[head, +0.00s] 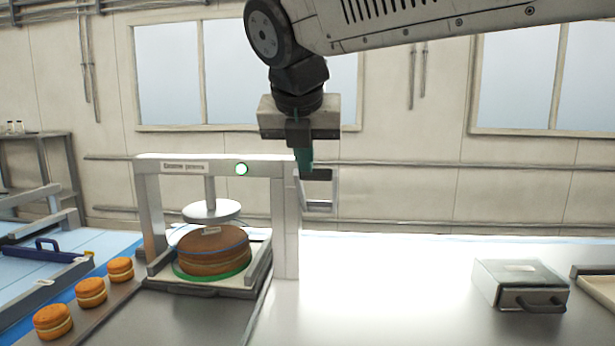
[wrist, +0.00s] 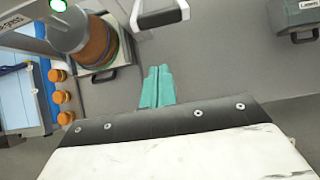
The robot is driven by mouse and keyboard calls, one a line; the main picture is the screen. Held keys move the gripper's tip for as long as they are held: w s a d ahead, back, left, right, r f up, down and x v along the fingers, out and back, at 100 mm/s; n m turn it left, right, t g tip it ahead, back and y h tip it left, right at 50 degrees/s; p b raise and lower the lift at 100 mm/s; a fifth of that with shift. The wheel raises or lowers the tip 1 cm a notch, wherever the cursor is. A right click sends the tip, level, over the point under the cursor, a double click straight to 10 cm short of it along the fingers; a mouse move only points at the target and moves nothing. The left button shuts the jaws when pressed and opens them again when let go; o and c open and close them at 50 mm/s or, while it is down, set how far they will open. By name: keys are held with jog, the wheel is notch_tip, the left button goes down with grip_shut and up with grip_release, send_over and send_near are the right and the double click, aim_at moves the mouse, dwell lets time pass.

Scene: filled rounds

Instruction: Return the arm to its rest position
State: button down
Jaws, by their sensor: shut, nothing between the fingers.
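My arm reaches in from the upper right of the head view, and my gripper (head: 305,168) hangs pointing down, in the picture just right of the press. In the wrist view the two green fingers (wrist: 157,87) lie side by side, shut and empty, above the grey worktop. The press (head: 215,168) is a grey frame with a lit green lamp and a round plate raised over a brown layered cake (head: 213,252). The cake sits on a green ring and is apart from the gripper.
Several small orange filled rounds (head: 91,292) stand in a row at the left. A blue-handled tool (head: 45,252) lies behind them. A grey box with a handle (head: 520,284) stands at the right, beside a tray edge (head: 598,290). The worktop (head: 390,290) between press and box is clear.

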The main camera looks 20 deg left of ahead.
jog(key=shift+v, duration=0.85)
jog(key=s+d+f+m+g+h, duration=0.1)
jog(key=s+d+f+m+g, duration=0.15)
jog(key=d+f+m, duration=0.65)
jog(key=s+d+f+m+g+h, duration=0.15)
jog(key=s+d+f+m, duration=0.3)
jog(key=d+m, duration=0.75)
jog(key=s+d+f+m, duration=0.5)
jog(key=s+d+m, duration=0.2)
jog(key=d, duration=0.3)
jog(key=s+d+f+m+g+y, duration=0.1)
jog(key=s+d+f+m, duration=0.5)
jog(key=d+m, duration=0.4)
jog(key=shift+s+d+g, duration=0.2)
jog(key=shift+s+g, duration=0.1)
jog(key=shift+s, duration=0.55)
jog(key=shift+y, duration=0.25)
